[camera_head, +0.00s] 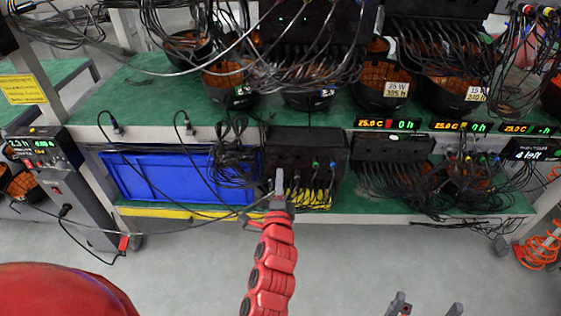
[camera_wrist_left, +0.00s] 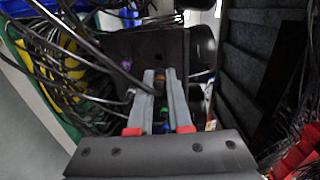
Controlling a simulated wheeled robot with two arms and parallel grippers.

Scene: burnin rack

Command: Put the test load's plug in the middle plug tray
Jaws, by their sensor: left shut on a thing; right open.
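My left gripper (camera_head: 279,188) is at the front of a black box (camera_head: 305,150) on the lower shelf, among coloured plugs and cables. I cannot tell whether this plug is still seated in a socket. Green and blue plugs sit close to the fingers. My right gripper (camera_head: 425,306) is open and empty at the bottom edge, over the floor. I cannot make out the middle plug tray for sure.
A blue crate (camera_head: 165,175) stands left of the black box, with a black cable bundle (camera_head: 235,160) between them. Loose cables hang across the rack front. A grey unit (camera_head: 65,190) with a display stands at left. The floor in front is clear.

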